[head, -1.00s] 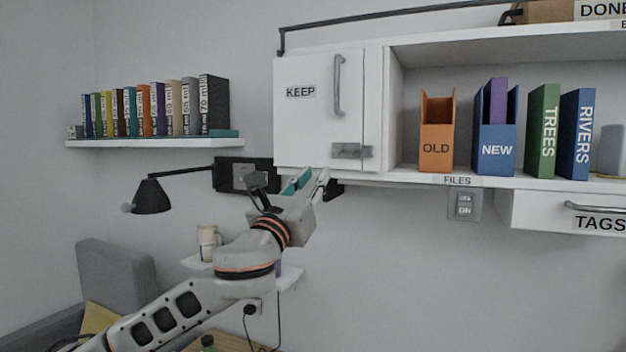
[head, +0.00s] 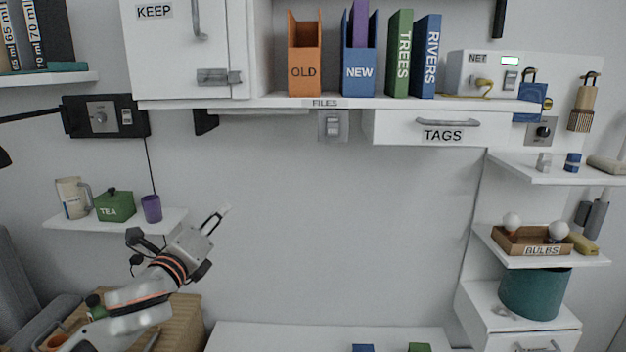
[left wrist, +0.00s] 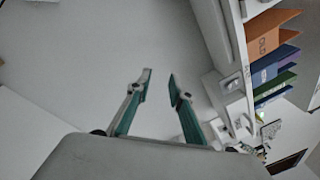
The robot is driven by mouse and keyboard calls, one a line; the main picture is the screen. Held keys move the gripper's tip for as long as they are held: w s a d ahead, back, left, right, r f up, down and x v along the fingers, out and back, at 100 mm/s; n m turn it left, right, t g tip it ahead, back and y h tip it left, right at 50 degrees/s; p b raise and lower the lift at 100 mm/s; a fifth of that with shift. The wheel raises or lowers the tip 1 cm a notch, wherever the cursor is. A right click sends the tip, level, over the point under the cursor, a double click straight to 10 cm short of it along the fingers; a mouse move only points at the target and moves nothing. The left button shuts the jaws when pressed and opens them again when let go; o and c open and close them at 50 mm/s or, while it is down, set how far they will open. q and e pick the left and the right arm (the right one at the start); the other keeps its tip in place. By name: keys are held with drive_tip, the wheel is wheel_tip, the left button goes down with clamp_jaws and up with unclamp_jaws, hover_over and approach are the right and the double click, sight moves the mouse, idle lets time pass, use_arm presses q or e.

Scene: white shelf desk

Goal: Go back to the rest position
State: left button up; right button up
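My left gripper (head: 218,214) is in the lower left of the head view, in front of the bare wall and to the right of the small shelf with the tea box. In the left wrist view its two fingertips (left wrist: 160,77) stand apart with nothing between them, so it is open and empty. The left arm comes in from the lower left. My right gripper is not in view.
The KEEP cabinet (head: 180,60) and FILES shelf (head: 230,103) are above. A white surface (head: 320,337) lies below. The middle wall area is clear.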

use_arm(q)
drive_tip(key=s+d+f+n+g, duration=0.15)
drive_tip(key=s+f+n, duration=0.25)
drive_tip(key=f, duration=0.6)
drive_tip(key=s+f+n+g, duration=0.2)
drive_tip(key=s+f+n, duration=0.3)
drive_tip(key=f, duration=0.6)
drive_tip(key=s+d+f+n+g, duration=0.1)
drive_tip(key=s+f+n, duration=0.3)
drive_tip(key=f, duration=0.6)
drive_tip(key=s+a+f+n+g, duration=0.1)
drive_tip(key=s+f+n+g, duration=0.2)
drive_tip(key=s+f+n, duration=0.8)
drive_tip(key=s+f, duration=0.6)
drive_tip(key=s, duration=0.3)
drive_tip(key=shift+s+a+f+n+y, duration=0.15)
drive_tip(key=shift+a+f+n+y, duration=0.15)
drive_tip(key=shift+a+f+n, duration=0.1)
